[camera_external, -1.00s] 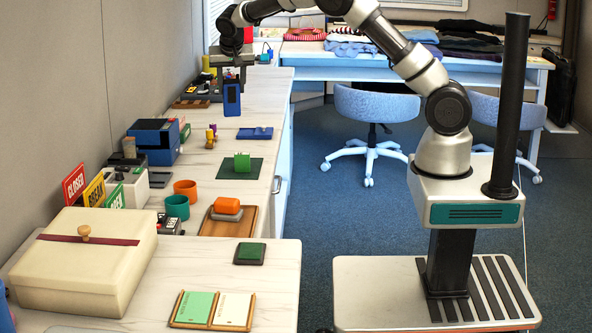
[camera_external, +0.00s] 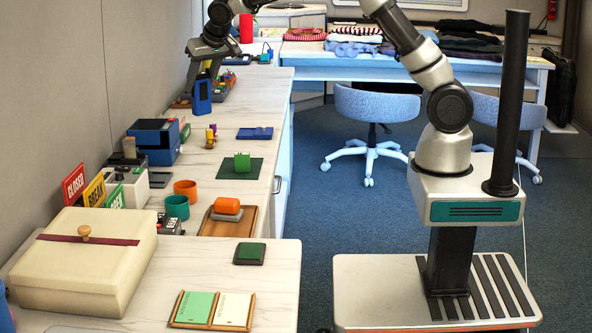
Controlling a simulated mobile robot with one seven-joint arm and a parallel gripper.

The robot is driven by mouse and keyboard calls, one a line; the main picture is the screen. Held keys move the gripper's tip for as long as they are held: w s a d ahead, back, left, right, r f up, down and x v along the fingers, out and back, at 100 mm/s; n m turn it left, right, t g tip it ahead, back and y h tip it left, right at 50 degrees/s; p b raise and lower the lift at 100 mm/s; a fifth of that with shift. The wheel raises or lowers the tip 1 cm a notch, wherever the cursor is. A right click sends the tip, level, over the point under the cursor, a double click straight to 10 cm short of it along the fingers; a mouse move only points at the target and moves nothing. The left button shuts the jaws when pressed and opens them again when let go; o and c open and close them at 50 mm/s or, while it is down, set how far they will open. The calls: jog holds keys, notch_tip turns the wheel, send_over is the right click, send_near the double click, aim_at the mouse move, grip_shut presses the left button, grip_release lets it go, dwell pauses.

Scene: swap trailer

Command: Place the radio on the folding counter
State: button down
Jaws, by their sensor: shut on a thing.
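The blue radio (camera_external: 202,99) is upright in my gripper (camera_external: 204,77), at the far part of the long white-topped counter (camera_external: 268,98) on the left. My gripper is shut on the radio's top from above. The radio's lower end is at or just above the counter top; I cannot tell if it touches. The picture does not make clear which part of the counter folds.
Black trays with small coloured items (camera_external: 222,85) lie just behind the radio. A blue box (camera_external: 155,138), a flat blue item (camera_external: 255,133) and small coloured bottles (camera_external: 211,136) stand nearer. Bare counter lies right of the radio. Blue chairs (camera_external: 376,104) stand on the floor.

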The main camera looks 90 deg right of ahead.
jog(key=w+a+f+n+t+y+p, duration=0.2)
jog(key=a+n+y, duration=0.85)
jog(key=a, duration=2.15)
jog(key=s+a+r+n+g, duration=0.2)
jog(key=s+a+n, duration=0.3)
jog(key=a, duration=0.5)
jog(key=s+a+r+n+g+y, duration=0.1)
jog(key=s+a+r+n+g, duration=0.15)
jog(key=a+n, duration=0.55)
jog(key=s+a+r+n+g, duration=0.2)
jog(key=s+a+n, duration=0.2)
jog(key=a, duration=0.9)
notch_tip(320, 180, down, 15)
jog(key=shift+b, duration=0.45)
jog(key=c, duration=1)
grip_release()
jog(key=shift+d, duration=0.1)
jog(key=shift+c, duration=0.2)
